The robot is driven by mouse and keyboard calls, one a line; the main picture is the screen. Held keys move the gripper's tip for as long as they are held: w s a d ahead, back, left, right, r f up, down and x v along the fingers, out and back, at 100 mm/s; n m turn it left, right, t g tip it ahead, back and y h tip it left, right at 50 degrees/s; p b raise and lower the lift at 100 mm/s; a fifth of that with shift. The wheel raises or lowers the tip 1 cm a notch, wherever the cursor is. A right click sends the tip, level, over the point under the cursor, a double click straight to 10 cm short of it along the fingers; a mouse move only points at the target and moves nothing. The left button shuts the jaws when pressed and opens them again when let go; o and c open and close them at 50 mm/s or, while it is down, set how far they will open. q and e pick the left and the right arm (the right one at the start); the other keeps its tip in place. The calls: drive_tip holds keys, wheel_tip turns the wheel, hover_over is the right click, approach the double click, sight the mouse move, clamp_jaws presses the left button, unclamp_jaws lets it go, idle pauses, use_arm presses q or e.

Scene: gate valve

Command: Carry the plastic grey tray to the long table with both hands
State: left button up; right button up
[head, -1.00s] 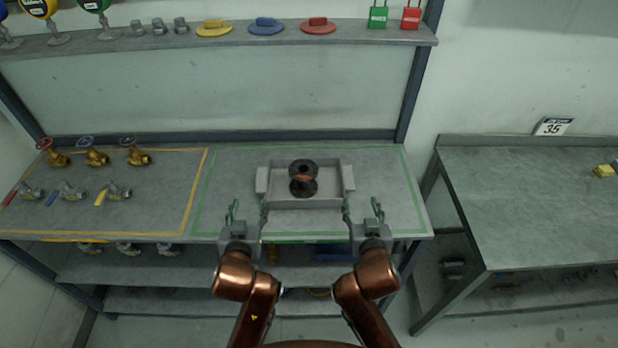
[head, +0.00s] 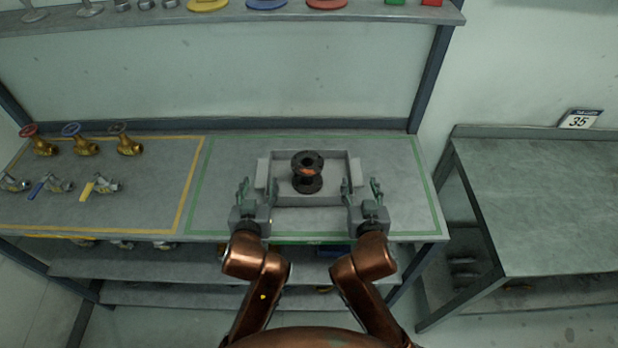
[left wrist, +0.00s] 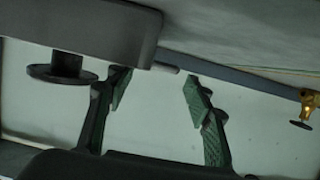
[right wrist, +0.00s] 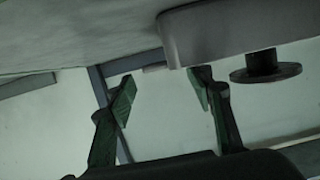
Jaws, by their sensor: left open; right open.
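The grey tray (head: 335,199) lies level inside the green outline on the workbench (head: 400,215). A dark flanged spool piece (head: 307,172) stands in it. The tray has a lug on its left end and one on its right end. My left gripper (head: 257,188) is open by the left end, and my right gripper (head: 361,188) is open by the right end. The left wrist view shows the tray (left wrist: 85,25) beside the open fingers (left wrist: 157,92); the right wrist view shows the tray (right wrist: 240,30) likewise. Whether the fingers touch it cannot be told.
Another grey table (head: 540,200) stands to the right past a gap, with a "35" sign (head: 579,120) behind it; its visible top is bare. Several valves (head: 80,147) stand in the yellow outline at left. A shelf (head: 350,12) with coloured items runs above the workbench.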

sight(262, 172)
use_arm(q)
drive_tip(key=x, duration=0.6)
drive_tip(key=shift+w+f, duration=0.1)
drive_tip(key=shift+w, duration=0.3)
use_arm(e)
drive_tip(key=x, duration=0.7)
drive_tip(key=shift+s, duration=0.1)
use_arm(q)
drive_tip(key=shift+c, duration=0.5)
use_arm(e)
drive_tip(key=shift+c, duration=0.5)
use_arm(q)
clamp_jaws()
use_arm(e)
clamp_jaws()
drive_tip(key=shift+r, duration=0.2)
